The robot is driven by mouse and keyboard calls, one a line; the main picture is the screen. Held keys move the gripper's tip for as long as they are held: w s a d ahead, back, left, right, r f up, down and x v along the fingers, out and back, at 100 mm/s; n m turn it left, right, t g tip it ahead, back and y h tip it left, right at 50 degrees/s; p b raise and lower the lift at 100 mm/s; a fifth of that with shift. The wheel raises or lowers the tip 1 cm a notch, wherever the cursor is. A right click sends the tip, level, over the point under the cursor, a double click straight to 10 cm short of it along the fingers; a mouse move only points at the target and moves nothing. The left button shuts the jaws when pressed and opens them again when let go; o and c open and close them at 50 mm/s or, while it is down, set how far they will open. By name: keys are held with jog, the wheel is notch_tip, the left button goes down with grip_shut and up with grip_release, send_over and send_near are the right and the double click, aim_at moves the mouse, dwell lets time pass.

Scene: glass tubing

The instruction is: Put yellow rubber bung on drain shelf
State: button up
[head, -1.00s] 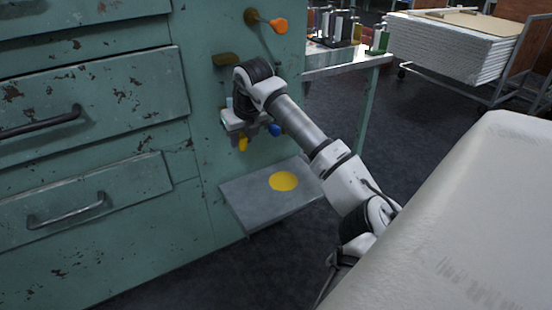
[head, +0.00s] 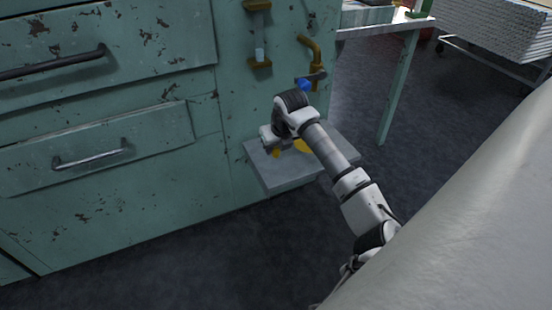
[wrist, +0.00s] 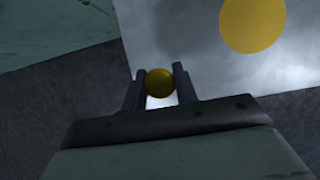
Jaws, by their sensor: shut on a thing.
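The yellow rubber bung (wrist: 159,83) is held between the two dark fingers of my gripper (wrist: 159,75) in the wrist view. In the head view the bung (head: 276,154) shows as a small yellow spot below my gripper (head: 272,147), over the left part of the drain shelf. The drain shelf (head: 283,179) is a flat grey plate on the green cabinet front, with a yellow disc (head: 302,146) on it, partly hidden by my arm. In the wrist view the disc (wrist: 253,22) lies up and right of the bung. I cannot tell whether the bung touches the shelf (wrist: 190,50).
Above the shelf, a brass pipe (head: 312,48) with a blue knob (head: 304,85) juts from the green cabinet (head: 150,200). A sight glass (head: 259,50) with brass fittings is left of it. A bench leg (head: 398,85) stands to the right. The floor in front is clear.

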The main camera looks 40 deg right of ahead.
aim_at(276, 157)
jog(key=shift+f+b, duration=0.4)
jog(key=shift+f, duration=1.7)
jog(key=shift+f, duration=0.15)
jog(key=o, duration=0.9)
jog(key=shift+o, duration=0.2)
